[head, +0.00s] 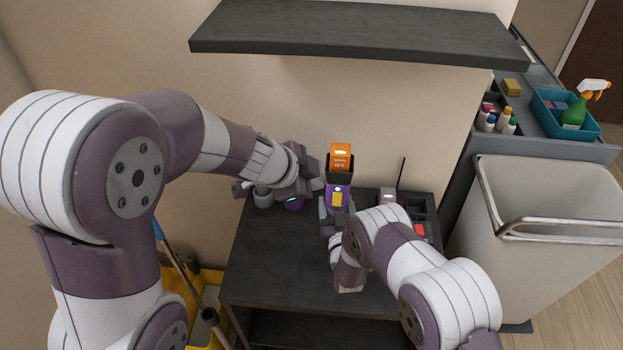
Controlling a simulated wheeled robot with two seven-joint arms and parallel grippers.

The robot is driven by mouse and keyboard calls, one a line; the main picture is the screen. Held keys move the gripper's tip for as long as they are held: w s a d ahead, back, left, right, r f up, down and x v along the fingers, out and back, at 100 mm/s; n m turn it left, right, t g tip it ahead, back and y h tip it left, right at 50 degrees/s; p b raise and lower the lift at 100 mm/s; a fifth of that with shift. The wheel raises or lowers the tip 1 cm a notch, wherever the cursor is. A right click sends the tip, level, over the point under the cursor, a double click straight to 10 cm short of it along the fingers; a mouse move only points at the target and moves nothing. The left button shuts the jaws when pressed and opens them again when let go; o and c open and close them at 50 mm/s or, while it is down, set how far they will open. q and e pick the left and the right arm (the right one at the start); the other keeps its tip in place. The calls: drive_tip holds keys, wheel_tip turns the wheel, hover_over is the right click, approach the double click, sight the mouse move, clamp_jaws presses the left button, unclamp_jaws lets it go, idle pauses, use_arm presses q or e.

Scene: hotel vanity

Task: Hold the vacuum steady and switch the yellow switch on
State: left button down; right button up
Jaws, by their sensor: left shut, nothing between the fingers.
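The vacuum (348,196), as far as it shows, is a small purple body standing on the dark table. A yellow patch (337,199), which looks like the yellow switch, is on its front; whether it is on or off I cannot tell. My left gripper (319,184) is shut and empty at the left side of the vacuum; whether it touches I cannot tell. My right gripper (326,212) is low in front and left of the vacuum, partly hidden by its own arm. Its fingers are too small to read, and any contact is unclear.
An orange block (341,158) with lettering rises behind the vacuum. A grey device with an antenna (387,195) stands right. A dark shelf (350,30) hangs above. The table's (265,265) front left is clear.

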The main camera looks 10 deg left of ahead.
idle(0.4)
drive_tip(key=o, duration=1.5)
